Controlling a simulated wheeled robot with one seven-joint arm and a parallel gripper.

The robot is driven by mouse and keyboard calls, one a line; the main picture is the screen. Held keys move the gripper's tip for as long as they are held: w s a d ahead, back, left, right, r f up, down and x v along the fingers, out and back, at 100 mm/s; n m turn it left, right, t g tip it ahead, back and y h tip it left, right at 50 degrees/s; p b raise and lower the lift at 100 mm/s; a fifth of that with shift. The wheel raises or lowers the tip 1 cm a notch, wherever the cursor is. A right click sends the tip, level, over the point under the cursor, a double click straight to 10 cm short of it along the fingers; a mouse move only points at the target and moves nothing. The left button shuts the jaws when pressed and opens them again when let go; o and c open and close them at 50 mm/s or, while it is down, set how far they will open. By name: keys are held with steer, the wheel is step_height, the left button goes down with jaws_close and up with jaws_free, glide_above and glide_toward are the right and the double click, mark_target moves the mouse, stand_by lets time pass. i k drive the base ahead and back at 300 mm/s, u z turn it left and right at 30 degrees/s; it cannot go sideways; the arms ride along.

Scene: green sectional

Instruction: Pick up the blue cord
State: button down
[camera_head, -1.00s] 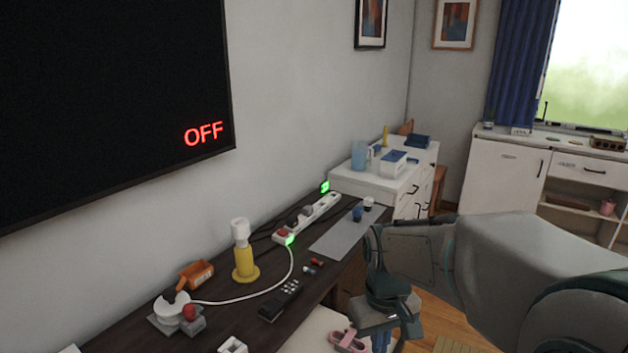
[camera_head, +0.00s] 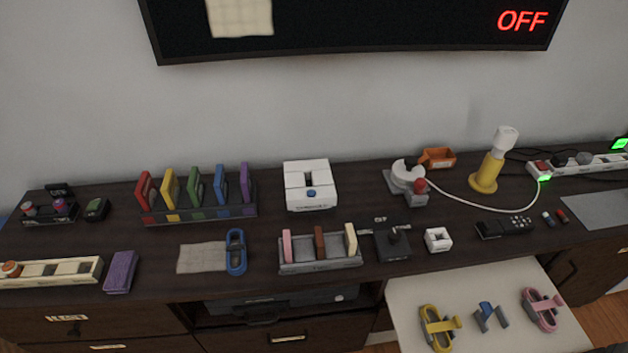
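A blue elongated loop (camera_head: 236,252), which looks like the blue cord, lies on the dark desk (camera_head: 130,228) near its front edge. It is at the right end of a pale beige cloth or mat (camera_head: 203,258) and partly touches or overlaps it. My gripper and arm are outside this view, so I cannot see what they hold.
Left of the loop is a purple block (camera_head: 120,272); right is a grey rack (camera_head: 322,262) with coloured blocks. Behind stand a rack of coloured panels (camera_head: 205,215) and a white device (camera_head: 309,185). A pale pull-out surface (camera_head: 470,292) juts forward at right.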

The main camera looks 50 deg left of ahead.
mark_target(237, 249)
steer(key=u, duration=2.7)
steer(key=k, duration=0.5)
steer(key=z, duration=1.15)
steer(key=i, duration=0.15)
steer(key=z, duration=1.15)
